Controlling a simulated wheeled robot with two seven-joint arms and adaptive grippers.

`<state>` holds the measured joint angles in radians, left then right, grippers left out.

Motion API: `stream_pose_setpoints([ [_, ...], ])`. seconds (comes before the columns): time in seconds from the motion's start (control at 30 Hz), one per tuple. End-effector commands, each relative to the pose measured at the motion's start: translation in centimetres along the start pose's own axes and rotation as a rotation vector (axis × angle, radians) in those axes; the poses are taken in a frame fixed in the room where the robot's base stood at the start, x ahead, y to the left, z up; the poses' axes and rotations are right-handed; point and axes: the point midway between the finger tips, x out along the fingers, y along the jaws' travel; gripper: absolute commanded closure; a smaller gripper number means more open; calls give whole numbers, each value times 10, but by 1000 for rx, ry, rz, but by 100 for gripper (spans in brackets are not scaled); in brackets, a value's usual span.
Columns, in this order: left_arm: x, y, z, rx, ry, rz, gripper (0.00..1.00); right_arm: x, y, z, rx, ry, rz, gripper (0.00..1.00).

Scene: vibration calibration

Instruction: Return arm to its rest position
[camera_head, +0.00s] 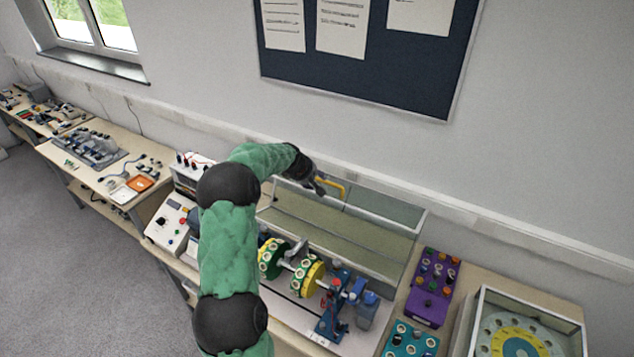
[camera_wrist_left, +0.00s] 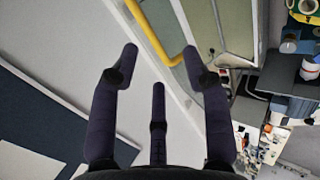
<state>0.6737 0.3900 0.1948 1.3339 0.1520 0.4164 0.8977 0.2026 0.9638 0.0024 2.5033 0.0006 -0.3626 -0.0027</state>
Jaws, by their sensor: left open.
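My left arm, with green links and black joints, reaches up from the bottom of the head view and bends to the right. Its dark left gripper (camera_head: 316,184) is over the back of the rig beside the yellow handle (camera_head: 331,187) of the clear cover (camera_head: 385,205). In the wrist view the fingers of the left gripper (camera_wrist_left: 160,55) are spread, with nothing between them. The yellow handle (camera_wrist_left: 152,32) passes beyond the fingertips there; I cannot tell whether any finger touches it. My right gripper is not in view.
The rotor rig (camera_head: 313,275) with green and yellow discs stands on the bench below the arm. A purple box (camera_head: 429,308) and a teal box (camera_head: 402,345) are to its right, with a glass-sided case (camera_head: 570,335) beyond. A control box (camera_head: 170,228) is left. The wall is close behind.

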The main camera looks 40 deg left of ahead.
Motion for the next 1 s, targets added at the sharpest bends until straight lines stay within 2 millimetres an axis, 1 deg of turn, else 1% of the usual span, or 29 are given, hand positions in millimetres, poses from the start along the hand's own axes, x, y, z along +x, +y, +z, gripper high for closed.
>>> stream_pose_setpoints([
  [0.1, -10, 0, 0, 0, 0, -1, 53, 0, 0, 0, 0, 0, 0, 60],
  [0.2, -14, -1, 0, 0, 0, -1, 53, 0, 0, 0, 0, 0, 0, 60],
  [0.8, -15, -1, 0, 0, -1, -1, 53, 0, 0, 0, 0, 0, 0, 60],
  [0.87, -12, -3, 3, 5, -4, -6, 53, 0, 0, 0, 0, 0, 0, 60],
  [0.93, -4, -12, 12, 24, -14, -18, 53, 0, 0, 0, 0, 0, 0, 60],
  [0.97, 2, -17, 18, 38, -21, -26, 53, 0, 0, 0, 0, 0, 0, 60],
  [1.0, 11, -27, 29, 61, -34, -42, 53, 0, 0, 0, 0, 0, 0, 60],
])
